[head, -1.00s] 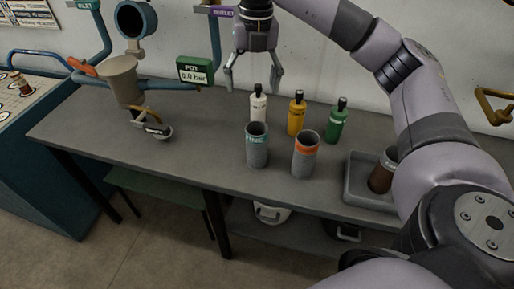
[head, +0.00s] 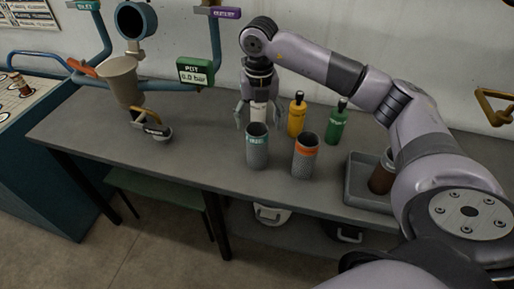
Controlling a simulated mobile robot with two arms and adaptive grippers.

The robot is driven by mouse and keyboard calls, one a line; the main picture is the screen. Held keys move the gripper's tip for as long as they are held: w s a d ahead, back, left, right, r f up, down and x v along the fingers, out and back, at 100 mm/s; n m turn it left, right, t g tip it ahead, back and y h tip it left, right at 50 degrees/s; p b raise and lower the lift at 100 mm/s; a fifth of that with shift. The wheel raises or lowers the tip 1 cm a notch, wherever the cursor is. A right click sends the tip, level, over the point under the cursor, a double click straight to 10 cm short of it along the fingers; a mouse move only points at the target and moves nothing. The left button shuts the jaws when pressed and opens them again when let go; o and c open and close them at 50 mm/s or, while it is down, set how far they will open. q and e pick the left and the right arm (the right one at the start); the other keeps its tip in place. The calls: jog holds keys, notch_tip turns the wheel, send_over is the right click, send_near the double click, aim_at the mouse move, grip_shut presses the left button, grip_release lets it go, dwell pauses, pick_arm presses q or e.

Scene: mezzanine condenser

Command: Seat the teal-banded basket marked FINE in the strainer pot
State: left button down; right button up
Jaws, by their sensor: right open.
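The teal-banded basket marked FINE (head: 257,150) stands upright on the grey bench, a grey cylinder with an open top. The strainer pot (head: 122,82) is a beige open vessel on the pipework at the left. My right gripper (head: 256,122) is open, pointing down, just behind the FINE basket's rim. A white bottle (head: 260,110) shows between or behind its fingers; I cannot tell whether they touch it. The basket hides part of the fingertips. My left gripper is not in view.
An orange-banded basket (head: 305,156) stands right of the FINE basket. Yellow (head: 297,116) and green (head: 337,123) bottles stand behind. A grey tray (head: 365,188) holds a brown cylinder (head: 382,176). A lid with a handle (head: 157,131) lies near the pot. The bench between the lid and the baskets is clear.

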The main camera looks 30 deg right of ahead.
aim_at(257, 130)
jog(key=f, duration=0.3)
jog(key=f+p, duration=0.1)
jog(key=shift+w+f, duration=0.2)
jog(key=shift+w, duration=0.15)
jog(key=shift+c, duration=0.3)
jog(key=c, duration=1.6)
jog(key=shift+c, duration=0.3)
jog(key=shift+r, duration=0.15)
